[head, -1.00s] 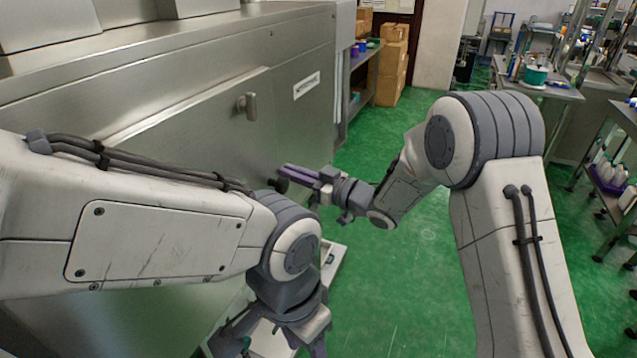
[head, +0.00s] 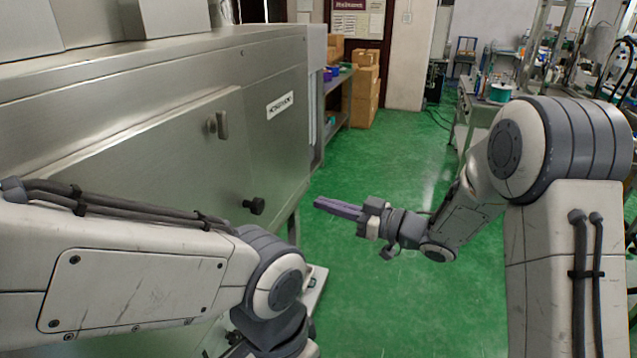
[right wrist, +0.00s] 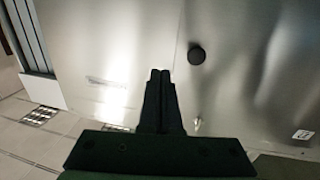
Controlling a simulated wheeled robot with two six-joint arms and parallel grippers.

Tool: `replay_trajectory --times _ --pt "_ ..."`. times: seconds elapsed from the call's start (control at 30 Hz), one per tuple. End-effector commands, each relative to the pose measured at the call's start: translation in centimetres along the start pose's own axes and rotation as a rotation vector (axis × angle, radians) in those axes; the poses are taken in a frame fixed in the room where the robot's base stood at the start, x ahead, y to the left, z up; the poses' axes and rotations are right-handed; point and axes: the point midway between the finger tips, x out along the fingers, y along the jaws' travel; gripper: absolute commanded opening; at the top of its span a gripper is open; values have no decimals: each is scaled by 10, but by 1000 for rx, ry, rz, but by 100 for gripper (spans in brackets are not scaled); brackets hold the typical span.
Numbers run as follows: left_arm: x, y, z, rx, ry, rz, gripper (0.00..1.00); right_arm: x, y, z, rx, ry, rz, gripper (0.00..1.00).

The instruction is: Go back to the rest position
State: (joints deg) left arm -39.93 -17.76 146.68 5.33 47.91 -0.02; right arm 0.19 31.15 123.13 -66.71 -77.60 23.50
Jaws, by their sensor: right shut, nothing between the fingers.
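My right gripper (head: 318,203) is shut and empty, its purple-grey fingers pointing left toward the machine. It hangs in the air to the right of a black knob (head: 254,205) on the steel machine (head: 150,150), with a gap between them. In the right wrist view the dark fingers (right wrist: 161,75) lie side by side, and a round black knob (right wrist: 196,55) shows on the steel face, right of the tips. My left arm crosses the lower left in front of the machine. Its wrist reaches the bottom edge, and the left fingers cannot be seen.
The steel machine with a door handle (head: 218,125) fills the left side. A shelf (head: 338,95) and stacked cardboard boxes (head: 360,95) stand beyond it. A bench (head: 480,110) with tools is at the back right. The green floor (head: 390,150) between is open.

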Motion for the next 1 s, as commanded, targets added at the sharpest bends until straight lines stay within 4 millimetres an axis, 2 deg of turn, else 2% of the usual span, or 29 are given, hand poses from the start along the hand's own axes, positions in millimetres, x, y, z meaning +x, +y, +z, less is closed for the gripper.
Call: replay_trajectory --times 0.13,0.23,0.37,0.47,0.57,0.73,0.8,0.9,1.0 --pt "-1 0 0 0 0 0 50 13 2 0 -50 -126 117 0" --pt "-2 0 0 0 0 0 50 15 4 4 -75 -265 245 0" --pt "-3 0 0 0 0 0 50 0 -6 13 -60 -468 394 0" --pt "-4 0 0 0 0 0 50 -24 -26 23 -15 -630 477 0" --pt "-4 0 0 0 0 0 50 -54 -59 36 55 -799 523 0" --pt "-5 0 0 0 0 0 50 -114 -139 56 210 -1090 503 0" --pt "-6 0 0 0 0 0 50 -138 -174 61 272 -1197 463 0" --pt "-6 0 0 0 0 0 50 -167 -216 64 344 -1320 398 0" --pt "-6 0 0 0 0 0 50 -186 -243 64 389 -1399 345 0"
